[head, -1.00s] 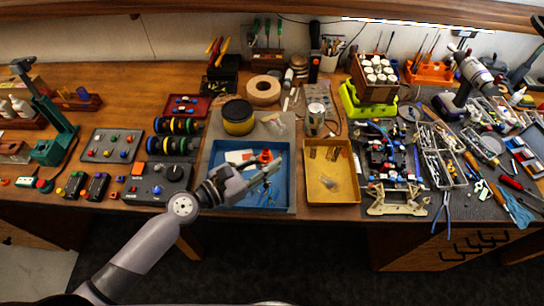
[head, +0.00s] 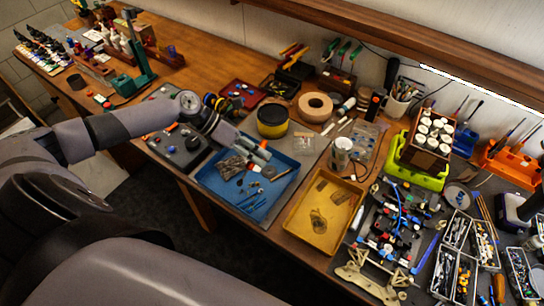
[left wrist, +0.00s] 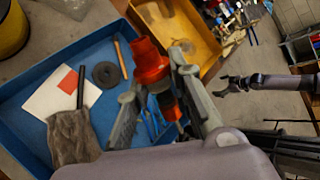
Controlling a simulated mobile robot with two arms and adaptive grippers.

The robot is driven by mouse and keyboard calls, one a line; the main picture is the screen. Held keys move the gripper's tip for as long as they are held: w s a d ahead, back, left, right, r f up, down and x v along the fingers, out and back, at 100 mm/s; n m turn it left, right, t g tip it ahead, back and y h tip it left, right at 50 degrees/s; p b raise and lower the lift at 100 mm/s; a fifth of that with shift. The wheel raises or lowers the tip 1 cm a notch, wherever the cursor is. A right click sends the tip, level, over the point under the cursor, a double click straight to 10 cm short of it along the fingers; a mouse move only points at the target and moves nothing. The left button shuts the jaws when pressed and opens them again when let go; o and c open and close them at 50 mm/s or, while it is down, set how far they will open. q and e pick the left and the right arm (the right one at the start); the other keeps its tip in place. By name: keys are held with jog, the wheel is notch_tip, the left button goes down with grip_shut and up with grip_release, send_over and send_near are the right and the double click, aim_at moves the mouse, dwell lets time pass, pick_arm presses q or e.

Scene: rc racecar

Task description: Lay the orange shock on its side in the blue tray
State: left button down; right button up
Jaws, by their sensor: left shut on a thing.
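The orange shock (left wrist: 150,65) is an orange-red cylinder between the fingers of my left gripper (left wrist: 160,105) in the left wrist view. My left gripper is shut on it, and the fingers hide part of its lower body. In the head view my left gripper (head: 248,156) is over the back part of the blue tray (head: 285,187). A gap between shock and tray floor cannot be judged. My right gripper (left wrist: 222,86) shows small at the right of the left wrist view, its fingers apart and empty, away from the tray.
In the blue tray lie a grey cloth-like bag (left wrist: 75,138), a white and red card (left wrist: 60,92), a dark disc (left wrist: 106,75) and thin blue pieces (head: 252,202). A yellow tray (head: 298,222) stands to the right. A black-and-yellow tub (head: 272,122) stands behind.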

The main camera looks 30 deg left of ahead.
pick_arm(q)
jog(key=shift+a, duration=0.25)
jog(key=shift+f, duration=1.65)
jog(key=b, duration=0.2)
send_over(259, 183)
notch_tip(259, 183, down, 5)
jog(key=shift+w+f, duration=0.1)
jog(key=shift+f, duration=0.4)
jog(key=c, duration=1.4)
grip_release()
pick_arm(e)
jog(key=shift+s+a+f, duration=0.1)
jog(key=shift+s+f, duration=0.1)
jog(key=shift+f, duration=1)
pick_arm(q)
jog(key=shift+o, duration=0.2)
pick_arm(e)
jog(key=shift+a, duration=0.1)
